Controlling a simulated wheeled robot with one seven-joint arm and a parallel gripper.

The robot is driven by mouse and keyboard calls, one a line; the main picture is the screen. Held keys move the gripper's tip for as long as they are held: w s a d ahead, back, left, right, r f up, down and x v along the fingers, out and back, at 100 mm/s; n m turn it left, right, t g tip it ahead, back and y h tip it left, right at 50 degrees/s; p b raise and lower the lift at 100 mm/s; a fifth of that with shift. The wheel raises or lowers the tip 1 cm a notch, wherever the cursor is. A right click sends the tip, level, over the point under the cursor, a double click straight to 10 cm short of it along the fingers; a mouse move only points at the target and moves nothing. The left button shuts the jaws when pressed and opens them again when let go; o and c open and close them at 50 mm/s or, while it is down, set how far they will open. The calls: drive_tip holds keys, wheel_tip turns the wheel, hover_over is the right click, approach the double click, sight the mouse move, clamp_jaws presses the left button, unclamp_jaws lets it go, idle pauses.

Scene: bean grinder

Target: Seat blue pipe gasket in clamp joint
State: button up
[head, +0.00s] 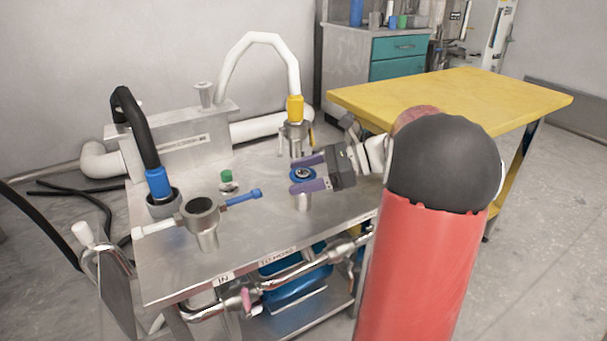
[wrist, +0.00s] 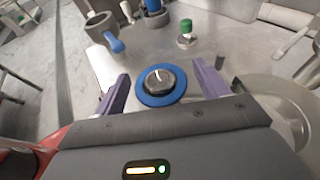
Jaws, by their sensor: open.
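The blue pipe gasket (head: 297,178) is a flat blue ring around a dark metal centre piece, at the top of a short metal post (head: 303,202). It also shows in the wrist view (wrist: 147,97). My gripper (head: 301,174) has purple fingers, which stand apart on either side of the gasket. In the wrist view a gap shows between each finger and the ring. A metal clamp-like cup (head: 207,223) with a blue-tipped handle (head: 243,198) stands to the left. I cannot tell which fitting is the clamp joint, or how deep the gasket sits.
The metal bench (head: 250,240) also carries a green-capped piece (head: 226,176), a black hose with a blue collar (head: 158,183), and a white hose with a yellow collar (head: 295,108). A yellow table (head: 460,95) stands behind right. The bench's middle front is clear.

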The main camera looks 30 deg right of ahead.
drive_tip(key=v, duration=0.7)
drive_tip(key=shift+s+d+p, duration=0.25)
drive_tip(key=shift+d+p, duration=0.05)
drive_tip(key=shift+p, duration=0.1)
drive_tip(key=shift+r, duration=0.1)
